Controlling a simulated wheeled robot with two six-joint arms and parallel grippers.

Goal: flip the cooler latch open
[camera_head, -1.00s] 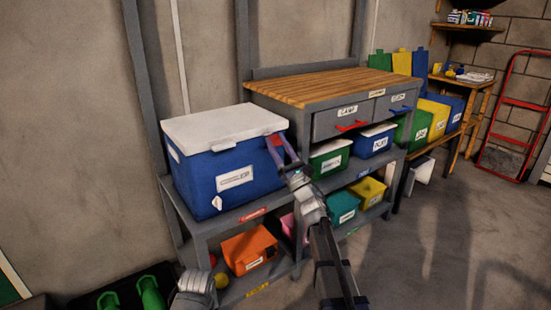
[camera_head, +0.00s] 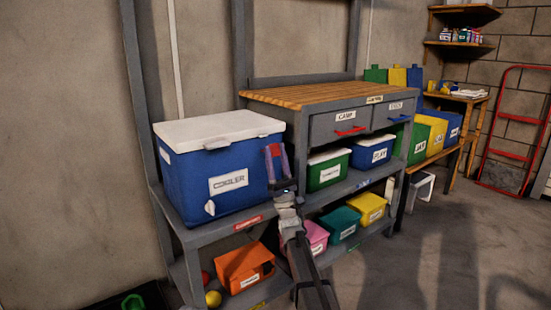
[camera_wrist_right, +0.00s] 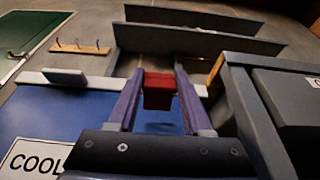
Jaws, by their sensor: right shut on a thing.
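The blue cooler (camera_head: 245,205) with a white lid (camera_head: 205,127) stands at the left of the upper shelf, lid down, with a COOLER label on its front. A pale latch tab (camera_head: 217,143) sits at the lid's front edge; it also shows left of my fingers in the right wrist view (camera_wrist_right: 64,77). I cannot tell whether it is fastened. My right gripper (camera_head: 276,157) is by the cooler's front right corner, apart from the tab. Its purple fingers are shut on a small red block (camera_wrist_right: 158,91). My left gripper is out of view.
The wood-topped workbench (camera_head: 310,95) with two drawers adjoins the cooler's right side. Several bins fill the shelves below, including an orange one (camera_head: 245,270) and a green one (camera_head: 328,172).

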